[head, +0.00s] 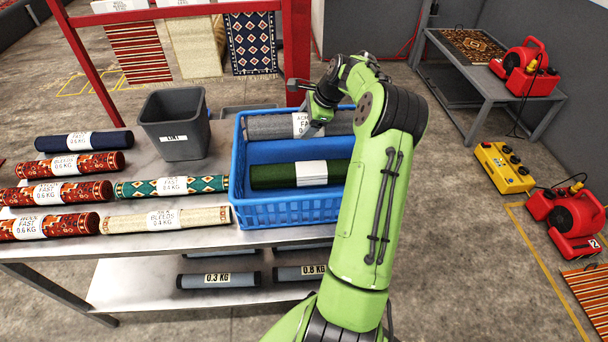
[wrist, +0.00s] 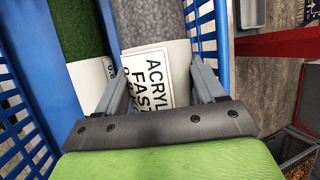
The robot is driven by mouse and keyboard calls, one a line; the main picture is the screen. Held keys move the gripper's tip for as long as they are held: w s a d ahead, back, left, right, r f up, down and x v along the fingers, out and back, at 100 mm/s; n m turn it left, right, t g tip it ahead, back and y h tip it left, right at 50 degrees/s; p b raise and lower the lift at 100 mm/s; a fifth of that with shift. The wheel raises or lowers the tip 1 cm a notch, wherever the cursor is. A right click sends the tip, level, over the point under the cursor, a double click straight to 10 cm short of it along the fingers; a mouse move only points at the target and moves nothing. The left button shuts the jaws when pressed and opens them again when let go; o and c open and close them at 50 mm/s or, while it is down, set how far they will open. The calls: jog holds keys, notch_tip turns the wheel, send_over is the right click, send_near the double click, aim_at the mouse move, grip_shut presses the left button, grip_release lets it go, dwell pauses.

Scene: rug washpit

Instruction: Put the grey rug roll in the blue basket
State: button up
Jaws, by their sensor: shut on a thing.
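The grey rug roll (head: 268,127) lies level within the back compartment of the blue basket (head: 290,214), its white "ACRYLIC FAST" label facing up. My gripper (head: 319,117) reaches down into that compartment and is shut on the grey roll around its labelled middle. In the wrist view, the gripper's two fingers (wrist: 160,88) stand on either side of the label, and the roll's grey pile (wrist: 148,22) shows beyond it. I cannot tell whether the roll touches the basket floor. A blue divider separates it from the front compartment.
A dark green roll (head: 273,175) lies in the basket's front compartment. Left on the table (head: 210,239) are a grey LINT bin (head: 174,122) and several patterned rolls (head: 66,193). A red rack post (head: 296,50) stands behind the basket. More rolls lie on the lower shelf.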

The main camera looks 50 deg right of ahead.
notch_tip(320, 180, down, 10)
jog(key=b, duration=0.3)
jog(key=shift+b, duration=0.4)
jog(key=shift+r, duration=0.1)
jog(key=o, duration=1.2)
jog(key=shift+o, duration=0.2)
